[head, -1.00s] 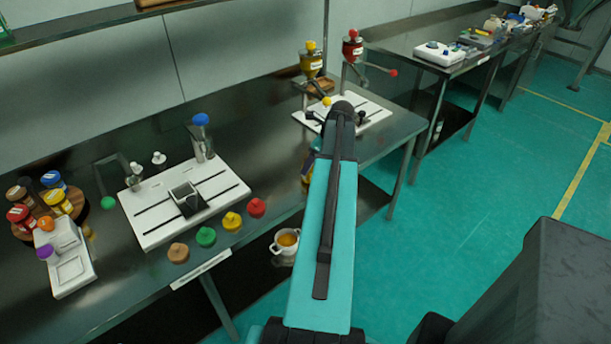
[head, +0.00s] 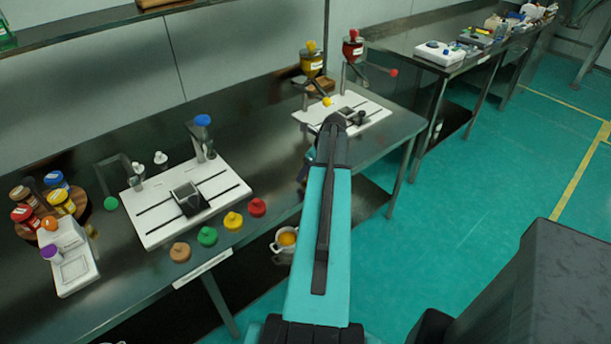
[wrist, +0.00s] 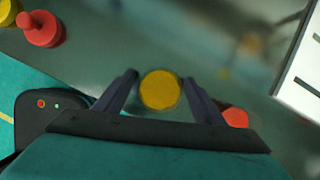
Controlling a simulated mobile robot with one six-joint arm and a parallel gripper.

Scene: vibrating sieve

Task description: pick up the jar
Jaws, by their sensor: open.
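A round yellow top (wrist: 160,91), which looks like the jar's lid seen from above, lies between the two fingers of my gripper (wrist: 161,76) in the wrist view. The fingers are open, one on each side of it, with small gaps that look clear. The jar's body is hidden under this top, so I cannot tell how far the fingertips reach down beside it. In the head view my own arm hides the jar, and only a dark bit of my gripper (head: 307,166) shows left of the arm, over the bench.
Red (head: 257,207), yellow (head: 232,221), green (head: 207,236) and tan (head: 180,252) knobs stand along the bench's front edge. A white slotted plate (head: 150,236) is left, another (head: 374,108) behind the arm. A red object (wrist: 235,117) is close by my right finger. A cup (head: 286,240) sits lower.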

